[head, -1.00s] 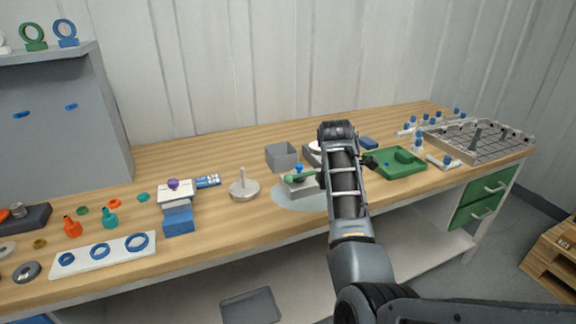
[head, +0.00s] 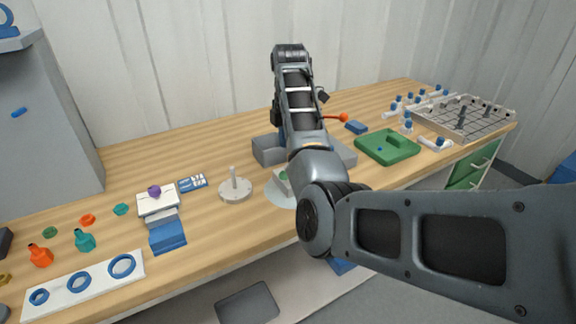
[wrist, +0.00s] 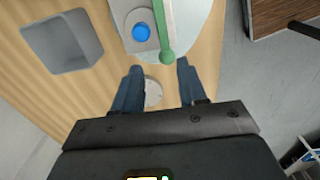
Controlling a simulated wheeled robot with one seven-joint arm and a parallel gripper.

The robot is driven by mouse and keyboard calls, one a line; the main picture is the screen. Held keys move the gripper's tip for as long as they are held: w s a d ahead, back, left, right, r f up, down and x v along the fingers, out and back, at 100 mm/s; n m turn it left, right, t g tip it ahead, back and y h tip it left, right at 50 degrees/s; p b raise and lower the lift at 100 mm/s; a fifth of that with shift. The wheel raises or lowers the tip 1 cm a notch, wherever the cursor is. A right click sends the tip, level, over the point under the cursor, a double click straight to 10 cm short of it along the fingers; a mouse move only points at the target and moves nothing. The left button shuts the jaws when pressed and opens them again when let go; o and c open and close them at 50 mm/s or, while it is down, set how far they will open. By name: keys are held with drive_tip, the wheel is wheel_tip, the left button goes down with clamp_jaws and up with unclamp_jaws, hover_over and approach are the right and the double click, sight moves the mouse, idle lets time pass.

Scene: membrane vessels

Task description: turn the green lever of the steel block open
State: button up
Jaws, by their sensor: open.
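The steel block (wrist: 139,34) lies at the top of the wrist view, with a round blue knob (wrist: 141,32) on it. The green lever (wrist: 165,28) runs beside the knob and ends in a rounded tip. My gripper (wrist: 160,67) is open, and nothing is held between its fingers. The lever's tip lies just ahead of the gap between the fingertips; I cannot tell their height difference. In the head view my arm hides the gripper and most of the block; a bit of green (head: 283,176) shows at the arm's left edge.
A grey open box (wrist: 62,42) stands left of the block in the wrist view. A pale disc with a peg (head: 235,188) stands left of my arm. A lever with an orange ball (head: 343,117) and a green tray (head: 388,148) are to the right.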

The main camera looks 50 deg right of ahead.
drive_tip(key=shift+s+a+f, duration=0.15)
drive_tip(key=shift+f, duration=0.45)
drive_tip(key=shift+s+a+f, duration=0.1)
drive_tip(key=shift+s+f, duration=0.05)
drive_tip(key=shift+f, duration=0.45)
drive_tip(key=shift+w+f, duration=0.1)
drive_tip(key=shift+f, duration=2.35)
clamp_jaws()
